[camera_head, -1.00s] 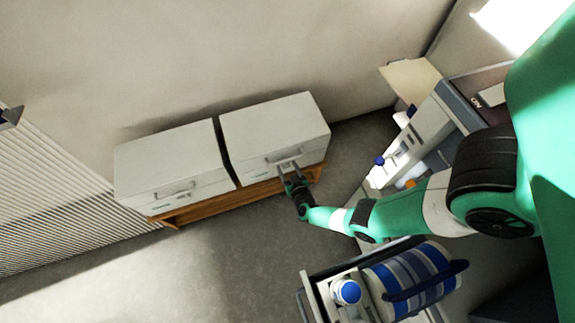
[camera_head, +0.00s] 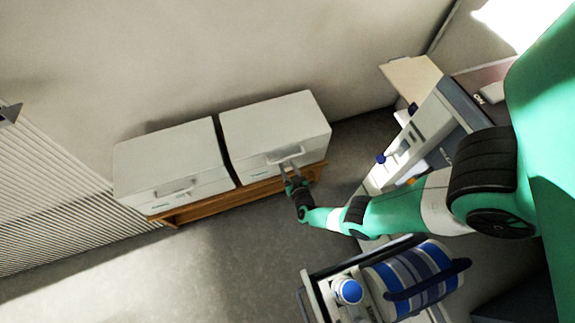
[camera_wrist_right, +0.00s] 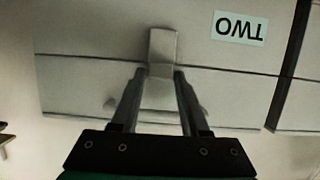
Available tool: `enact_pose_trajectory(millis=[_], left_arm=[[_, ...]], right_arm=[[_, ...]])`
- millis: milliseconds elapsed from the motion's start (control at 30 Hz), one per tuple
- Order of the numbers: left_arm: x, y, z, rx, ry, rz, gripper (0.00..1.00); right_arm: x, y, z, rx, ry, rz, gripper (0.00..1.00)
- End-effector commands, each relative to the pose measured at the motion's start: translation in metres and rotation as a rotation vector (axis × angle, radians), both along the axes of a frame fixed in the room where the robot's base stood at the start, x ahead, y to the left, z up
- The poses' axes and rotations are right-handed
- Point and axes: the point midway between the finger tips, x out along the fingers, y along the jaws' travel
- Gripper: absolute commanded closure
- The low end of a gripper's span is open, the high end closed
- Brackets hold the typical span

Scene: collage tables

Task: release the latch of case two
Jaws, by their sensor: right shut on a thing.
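Case two is the right one of two pale grey cases in the head view (camera_head: 275,120); its label reads TWO upside down in the right wrist view (camera_wrist_right: 240,28). Its latch (camera_wrist_right: 163,45) is a small grey plate across the lid seam. My right gripper (camera_wrist_right: 160,72) is shut on the latch's end, one finger on each side. In the head view, my right gripper (camera_head: 290,168) is at the front of case two. The case's handle (camera_head: 286,154) shows just above the fingers. Fine latch detail is too small to tell in the head view. My left gripper is not in view.
The other case (camera_head: 170,160) stands at the left, a narrow gap apart. Both rest on a low wooden bench (camera_head: 240,192) by the wall. A cart with blue-striped goods (camera_head: 410,278) and cluttered shelves stand at the right. The floor in front is clear.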

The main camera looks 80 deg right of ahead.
Motion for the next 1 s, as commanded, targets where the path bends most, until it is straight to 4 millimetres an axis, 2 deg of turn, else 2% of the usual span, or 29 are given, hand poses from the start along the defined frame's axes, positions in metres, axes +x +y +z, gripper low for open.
enact_pose_trajectory(millis=[33,500,533,600,633,1000], left_arm=[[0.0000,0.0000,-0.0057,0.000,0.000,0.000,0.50],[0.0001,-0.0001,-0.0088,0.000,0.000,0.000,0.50],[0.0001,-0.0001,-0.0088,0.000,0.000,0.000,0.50],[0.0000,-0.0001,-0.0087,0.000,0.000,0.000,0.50],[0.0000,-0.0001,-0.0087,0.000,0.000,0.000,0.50],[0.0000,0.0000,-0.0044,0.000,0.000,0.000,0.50]], right_arm=[[-0.0027,0.0019,-0.0078,-0.007,0.000,0.000,1.00],[-0.0033,0.0065,-0.0050,-0.046,-0.037,0.013,1.00],[-0.0033,0.0065,-0.0050,-0.046,-0.037,0.013,0.52],[-0.0031,0.0064,-0.0048,-0.047,-0.038,0.013,0.39],[-0.0030,0.0064,-0.0047,-0.047,-0.038,0.013,0.35],[-0.0041,0.0109,-0.0007,-0.049,-0.040,0.016,0.35]])
